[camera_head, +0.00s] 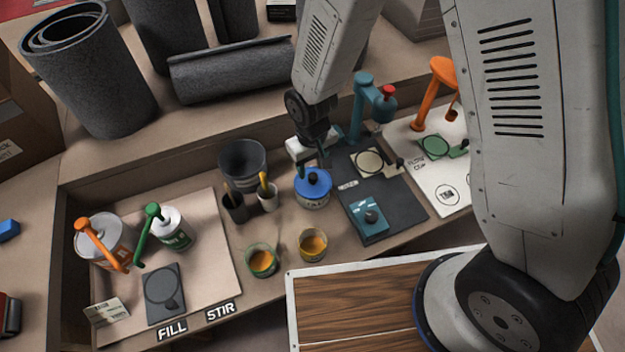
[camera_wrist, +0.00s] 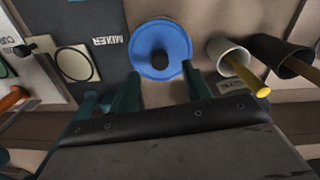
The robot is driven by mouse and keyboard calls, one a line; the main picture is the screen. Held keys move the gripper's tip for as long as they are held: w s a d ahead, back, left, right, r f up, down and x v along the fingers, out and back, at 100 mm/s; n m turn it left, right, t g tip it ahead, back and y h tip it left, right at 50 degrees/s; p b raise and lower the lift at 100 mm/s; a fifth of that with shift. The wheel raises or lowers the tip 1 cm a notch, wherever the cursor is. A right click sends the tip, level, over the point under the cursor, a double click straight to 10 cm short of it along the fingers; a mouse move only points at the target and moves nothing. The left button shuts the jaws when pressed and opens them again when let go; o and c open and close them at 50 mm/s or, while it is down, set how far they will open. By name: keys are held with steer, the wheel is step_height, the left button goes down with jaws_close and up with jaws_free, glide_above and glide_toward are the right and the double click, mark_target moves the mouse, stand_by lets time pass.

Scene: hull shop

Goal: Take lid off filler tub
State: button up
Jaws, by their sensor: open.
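The filler tub (camera_head: 313,199) stands on the bench near the middle of the head view, with its round blue lid (camera_head: 312,182) on top and a black knob (camera_head: 313,178) at the lid's centre. In the wrist view the blue lid (camera_wrist: 150,62) and its black knob (camera_wrist: 161,65) lie just past my fingertips. My gripper (camera_head: 314,166) is open and empty above and behind the tub. Its two teal fingers (camera_wrist: 160,82) point toward the lid, one to either side of the knob in the wrist view. I cannot tell their exact height over the lid.
A white cup (camera_head: 268,198) with a yellow handle and a dark cup (camera_head: 235,207) stand left of the tub. A dark mixer mat (camera_head: 408,205) lies to the right. Two cups of amber liquid (camera_head: 262,261) (camera_head: 313,244) stand in front. A black bucket (camera_head: 242,163) is behind left.

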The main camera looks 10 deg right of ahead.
mark_target(313, 175)
step_height(313, 175, down, 5)
steer(key=shift+r, duration=0.1)
steer(key=c, duration=1.1)
steer(key=shift+o, duration=0.2)
